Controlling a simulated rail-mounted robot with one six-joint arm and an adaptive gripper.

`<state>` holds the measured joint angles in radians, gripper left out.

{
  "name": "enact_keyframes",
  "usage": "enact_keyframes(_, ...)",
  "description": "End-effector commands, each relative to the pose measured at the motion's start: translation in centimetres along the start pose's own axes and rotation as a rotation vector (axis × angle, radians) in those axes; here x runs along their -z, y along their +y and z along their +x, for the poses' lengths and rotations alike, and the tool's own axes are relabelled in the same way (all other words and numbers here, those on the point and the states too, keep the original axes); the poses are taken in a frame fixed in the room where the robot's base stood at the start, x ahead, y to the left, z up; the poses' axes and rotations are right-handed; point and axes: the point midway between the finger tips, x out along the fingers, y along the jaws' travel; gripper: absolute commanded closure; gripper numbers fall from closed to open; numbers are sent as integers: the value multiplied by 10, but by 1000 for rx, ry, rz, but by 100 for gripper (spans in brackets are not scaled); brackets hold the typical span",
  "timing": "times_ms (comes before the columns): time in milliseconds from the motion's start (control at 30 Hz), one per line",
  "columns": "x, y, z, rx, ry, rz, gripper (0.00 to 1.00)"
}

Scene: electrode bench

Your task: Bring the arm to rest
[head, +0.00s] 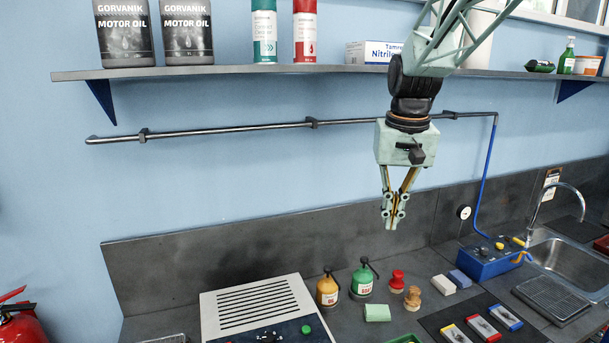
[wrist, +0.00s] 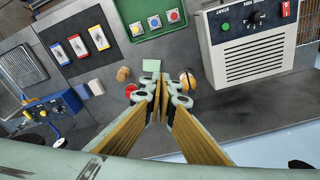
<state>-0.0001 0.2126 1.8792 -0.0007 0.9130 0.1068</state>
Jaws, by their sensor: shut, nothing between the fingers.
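My gripper (head: 391,222) hangs from my arm in the middle right of the head view, pointing down. Its fingers are shut with nothing between them. It is in the air above the bench (head: 180,325), in front of the dark backsplash, and touches nothing that I can see. In the wrist view the fingertips (wrist: 164,90) meet at the centre, with the bench below. They partly hide the small items under them.
Below stand a yellow oiler (head: 327,290), a green oiler (head: 362,279), a red-topped stamp (head: 397,280) and a green block (head: 377,312). A vented unit (head: 255,290) is left, a blue box (head: 490,262) and sink (head: 565,258) right. A shelf (head: 230,72) and pipe (head: 230,131) run behind.

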Motion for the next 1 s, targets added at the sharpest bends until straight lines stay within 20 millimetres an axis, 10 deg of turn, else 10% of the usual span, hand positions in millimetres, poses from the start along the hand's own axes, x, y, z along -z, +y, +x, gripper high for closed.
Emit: enact_keyframes(1000, -168, 18, -50, 7, 86, -44, 100)
